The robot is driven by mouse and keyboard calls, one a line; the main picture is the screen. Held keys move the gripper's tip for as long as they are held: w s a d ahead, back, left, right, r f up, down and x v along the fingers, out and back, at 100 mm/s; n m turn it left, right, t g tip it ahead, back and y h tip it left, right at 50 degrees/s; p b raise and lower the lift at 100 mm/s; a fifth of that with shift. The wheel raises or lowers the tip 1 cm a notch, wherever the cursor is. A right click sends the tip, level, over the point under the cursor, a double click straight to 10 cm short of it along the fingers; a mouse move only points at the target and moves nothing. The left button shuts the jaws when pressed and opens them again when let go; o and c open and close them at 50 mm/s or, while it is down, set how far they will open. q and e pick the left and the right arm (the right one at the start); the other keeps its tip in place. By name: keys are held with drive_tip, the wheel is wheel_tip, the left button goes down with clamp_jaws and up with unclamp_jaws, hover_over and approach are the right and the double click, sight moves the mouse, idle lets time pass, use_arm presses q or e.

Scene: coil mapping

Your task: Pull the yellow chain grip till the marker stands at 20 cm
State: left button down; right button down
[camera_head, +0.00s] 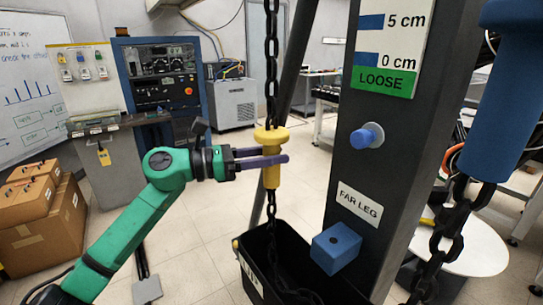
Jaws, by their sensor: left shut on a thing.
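The yellow chain grip (271,141) hangs on a dark vertical chain (271,60) near the middle of the head view. My left gripper (268,158) comes in from the left on a green arm, and its purple fingers are shut on the yellow grip. A white scale (394,40) on the dark post shows 5 cm, 0 cm and a green LOOSE band (384,82). The 20 cm mark is out of view above, and I cannot make out a marker on the visible part. My right gripper is not in view.
A black bin (263,262) stands under the grip with chain in it. The dark post (390,140), labelled FAR LEG, has a blue knob (367,136) and a blue block (336,248). A blue cylinder (500,100) with heavy chain hangs at right. Cardboard boxes (40,230) stand at left.

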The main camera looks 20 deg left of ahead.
use_arm(q)
drive_tip(key=shift+f, duration=0.45)
drive_tip(key=shift+c, duration=2)
unclamp_jaws()
drive_tip(key=shift+r, duration=0.15)
drive_tip(key=b+v, duration=0.6)
drive_tip(key=v, duration=0.8)
drive_tip(key=shift+s+a+b, duration=0.15)
drive_tip(key=shift+a+b, duration=0.1)
drive_tip(key=shift+b, duration=0.15)
